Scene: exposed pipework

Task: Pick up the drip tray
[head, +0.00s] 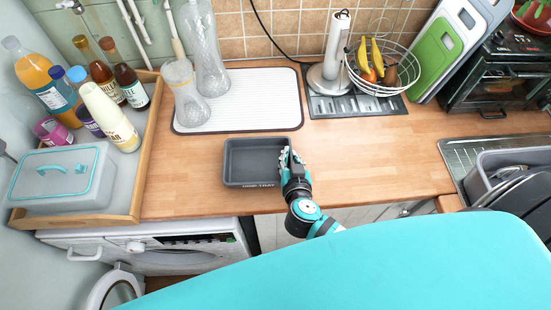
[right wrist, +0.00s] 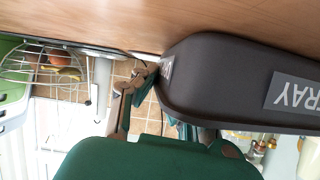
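The drip tray (head: 255,163) is a dark grey, shallow rectangular tray with a pale label on its front. It rests flat on the wooden counter in the middle of the head view. In the right wrist view the tray (right wrist: 215,85) is close and large, with "TRAY" partly readable. My right gripper (head: 291,160) is at the tray's right wall, with its fingers on both sides of that wall. In the right wrist view one finger bends in to the tray's edge, and the other is mostly hidden behind the tray; the gripper looks shut on the wall. My left gripper is out of view.
Behind the tray lies a white ribbed drying mat (head: 262,100) with clear bottles at its left. A wooden tray (head: 141,160) of bottles stands left. A paper-towel holder (head: 332,65) and wire fruit basket (head: 375,80) are behind right. The counter right of my gripper is clear.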

